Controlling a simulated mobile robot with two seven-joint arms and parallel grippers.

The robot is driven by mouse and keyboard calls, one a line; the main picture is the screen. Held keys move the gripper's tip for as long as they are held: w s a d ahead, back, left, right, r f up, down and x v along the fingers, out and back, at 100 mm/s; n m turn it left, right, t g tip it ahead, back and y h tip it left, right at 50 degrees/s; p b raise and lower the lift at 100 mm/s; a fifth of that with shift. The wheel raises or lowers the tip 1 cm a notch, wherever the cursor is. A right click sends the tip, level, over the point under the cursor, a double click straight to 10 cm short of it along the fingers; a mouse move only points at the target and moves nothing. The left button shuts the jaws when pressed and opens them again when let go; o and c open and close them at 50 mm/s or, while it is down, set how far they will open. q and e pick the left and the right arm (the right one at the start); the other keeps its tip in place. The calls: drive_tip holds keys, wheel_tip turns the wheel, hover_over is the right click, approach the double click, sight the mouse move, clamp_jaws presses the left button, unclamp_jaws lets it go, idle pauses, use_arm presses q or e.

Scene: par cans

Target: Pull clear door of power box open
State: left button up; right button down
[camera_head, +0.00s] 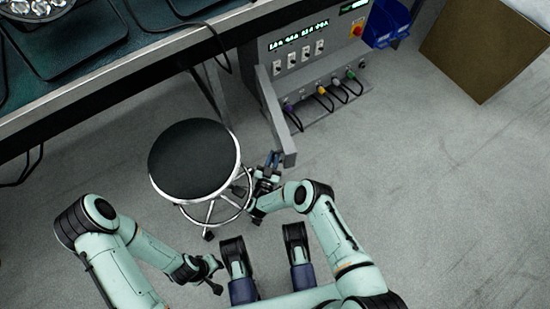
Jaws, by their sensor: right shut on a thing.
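The power box (300,60) stands under the end of the workbench, with lit displays, switches and a row of coloured plugs. Its clear door (270,112) has a grey frame and stands swung out from the box's left side, edge-on to my view. My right gripper (268,168) is at the door's lower near end, beside the stool, and is shut on the door. The exact contact is small and partly hidden. My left gripper (207,278) is low at the left, away from the box; its fingers are too unclear to read.
A round black stool (194,158) on a chrome base stands just left of the door and my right gripper. The workbench (120,75) fills the upper left. Blue bins (385,22) and a cardboard box (485,45) are at upper right. The floor on the right is clear.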

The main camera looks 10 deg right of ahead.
use_arm(q)
drive_tip(key=shift+a, duration=0.1)
use_arm(e)
drive_tip(key=shift+a, duration=0.1)
drive_tip(key=c, duration=1.3)
unclamp_jaws()
